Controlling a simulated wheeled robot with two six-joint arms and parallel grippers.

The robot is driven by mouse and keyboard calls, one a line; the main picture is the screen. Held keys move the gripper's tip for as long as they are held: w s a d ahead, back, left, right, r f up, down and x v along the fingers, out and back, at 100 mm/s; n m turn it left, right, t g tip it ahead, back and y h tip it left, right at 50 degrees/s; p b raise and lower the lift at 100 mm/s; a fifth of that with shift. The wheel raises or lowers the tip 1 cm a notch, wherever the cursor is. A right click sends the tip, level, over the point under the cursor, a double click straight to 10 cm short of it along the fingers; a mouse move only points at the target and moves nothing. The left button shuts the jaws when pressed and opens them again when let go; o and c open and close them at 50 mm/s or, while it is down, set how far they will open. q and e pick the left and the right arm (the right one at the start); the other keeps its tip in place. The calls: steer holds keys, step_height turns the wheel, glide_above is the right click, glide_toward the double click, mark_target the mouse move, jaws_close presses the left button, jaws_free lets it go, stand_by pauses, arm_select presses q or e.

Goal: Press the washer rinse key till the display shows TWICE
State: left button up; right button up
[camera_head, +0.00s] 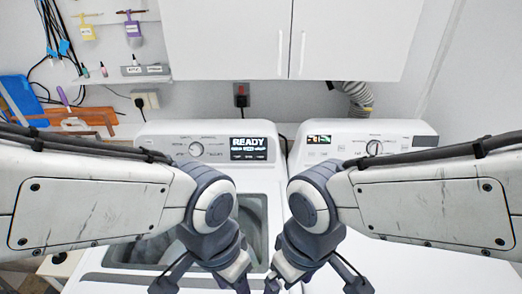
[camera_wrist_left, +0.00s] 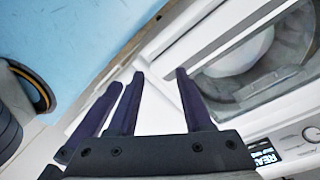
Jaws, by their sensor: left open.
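The white washer (camera_head: 182,128) stands at the left, its lid window partly behind my left arm. Its dark display (camera_head: 253,142) reads READY in large letters, with smaller text below that I cannot read. Part of the display also shows in the left wrist view (camera_wrist_left: 263,156). I cannot make out which key is the rinse key. My left gripper (camera_head: 203,284) is open and empty, low in front of the washer and well below its panel. My right gripper (camera_head: 314,284) appears open and empty beside it, low in front of the right machine. Both grippers are cut by the bottom edge.
A second white machine (camera_head: 330,132) with a knob (camera_head: 374,148) stands close at the right. A white cabinet (camera_head: 230,40) hangs above. A blue object (camera_head: 20,97) and cables are at the left wall. The space just before both panels is partly crossed by my arms.

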arm_select(q)
steer(key=shift+c, duration=0.3)
jaws_close()
stand_by(1.3)
